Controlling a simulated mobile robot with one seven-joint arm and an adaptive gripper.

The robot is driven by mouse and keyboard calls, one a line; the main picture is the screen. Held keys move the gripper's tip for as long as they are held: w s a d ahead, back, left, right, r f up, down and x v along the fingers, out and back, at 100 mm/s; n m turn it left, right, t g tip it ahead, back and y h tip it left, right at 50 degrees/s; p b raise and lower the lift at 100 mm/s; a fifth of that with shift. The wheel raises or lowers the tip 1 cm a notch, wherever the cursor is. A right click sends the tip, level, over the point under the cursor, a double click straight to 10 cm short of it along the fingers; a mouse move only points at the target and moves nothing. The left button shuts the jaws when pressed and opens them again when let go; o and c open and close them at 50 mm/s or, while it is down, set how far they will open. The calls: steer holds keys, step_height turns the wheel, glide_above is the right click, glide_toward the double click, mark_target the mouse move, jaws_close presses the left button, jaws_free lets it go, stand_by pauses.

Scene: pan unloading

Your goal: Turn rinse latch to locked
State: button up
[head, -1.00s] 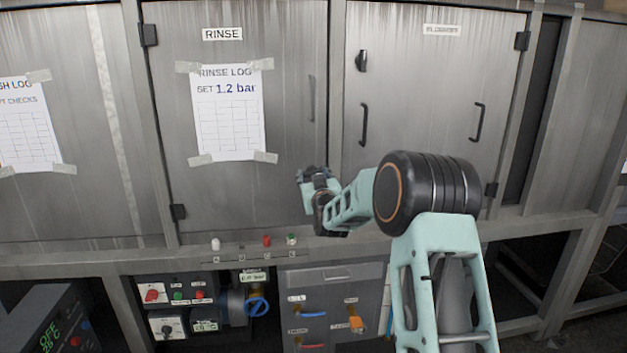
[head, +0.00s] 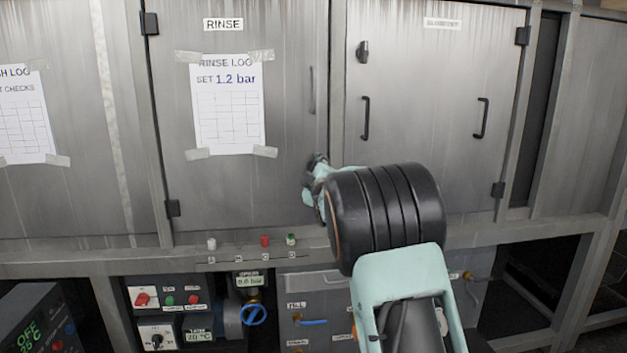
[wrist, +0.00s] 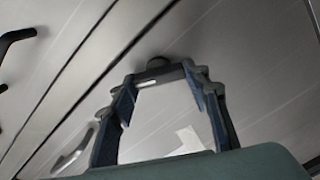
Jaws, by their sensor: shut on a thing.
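The rinse door (head: 240,185) is a grey metal panel with a RINSE label, and it looks closed. My gripper (head: 314,163) is at its lower right part, near the frame post. In the wrist view my gripper (wrist: 162,72) has its two fingertips on either side of a dark knob-like piece, the rinse latch (wrist: 158,62), and is shut on it. In the head view the latch is hidden behind my gripper and arm.
The rinse door's grey handle (head: 312,90) is above my gripper. The door to the right has a black latch (head: 362,52) and two black handles. A taped rinse log sheet (head: 228,112) hangs left. Small coloured buttons (head: 265,241) line the ledge below.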

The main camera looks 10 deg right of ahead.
steer(key=shift+f+n+b, duration=0.1)
steer(key=shift+n+b, duration=1.95)
steer(key=shift+n, duration=0.65)
steer(key=o, duration=0.9)
steer(key=shift+s, duration=0.1)
steer(key=s, duration=1.1)
steer(key=shift+s, duration=0.4)
